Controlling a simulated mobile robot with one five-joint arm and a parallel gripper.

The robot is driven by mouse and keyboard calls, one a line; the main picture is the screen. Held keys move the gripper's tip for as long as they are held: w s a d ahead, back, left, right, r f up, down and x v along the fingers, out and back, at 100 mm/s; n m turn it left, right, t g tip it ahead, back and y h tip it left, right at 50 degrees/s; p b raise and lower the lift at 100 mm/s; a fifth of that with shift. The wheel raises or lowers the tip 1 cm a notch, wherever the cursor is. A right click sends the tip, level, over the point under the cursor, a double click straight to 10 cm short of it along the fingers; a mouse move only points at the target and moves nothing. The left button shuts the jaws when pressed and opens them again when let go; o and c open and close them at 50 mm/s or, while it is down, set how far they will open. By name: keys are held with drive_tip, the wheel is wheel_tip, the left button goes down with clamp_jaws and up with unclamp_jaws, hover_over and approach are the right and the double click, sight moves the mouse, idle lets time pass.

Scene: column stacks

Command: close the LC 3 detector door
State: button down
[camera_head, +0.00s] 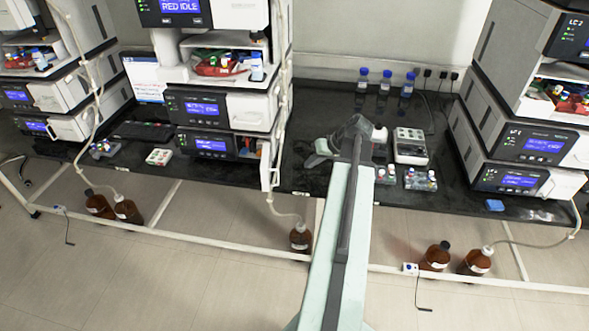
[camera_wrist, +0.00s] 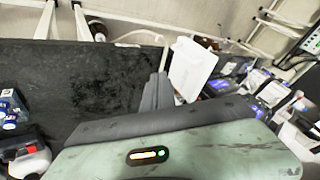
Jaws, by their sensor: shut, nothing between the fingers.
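The middle stack's lowest module (camera_head: 207,144) has a blue screen and an open bay at its right end. A white door (camera_head: 269,165) stands swung out from that bay, seen nearly edge-on. The door also shows as a white panel (camera_wrist: 191,68) in the wrist view. I cannot read an LC 3 label. My gripper (camera_head: 314,156) is over the bench to the right of the door, with a gap between them in the head view. In the wrist view its dark fingers (camera_wrist: 157,92) are together and empty, just left of the door panel in the picture.
Small vial racks (camera_head: 420,180) and a grey-white box (camera_head: 410,146) stand right of my arm. Blue-capped bottles (camera_head: 384,83) stand behind. A tube (camera_head: 281,120) hangs beside the door. Brown bottles (camera_head: 300,238) stand on the floor. Dark bench (camera_head: 300,180) is clear around my gripper.

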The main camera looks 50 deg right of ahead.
drive_tip(key=w+a+f+b, duration=0.4)
drive_tip(key=w+f+b, duration=0.3)
drive_tip(key=w, duration=0.1)
drive_tip(key=shift+a+f, duration=0.35)
drive_tip(key=shift+f, duration=0.05)
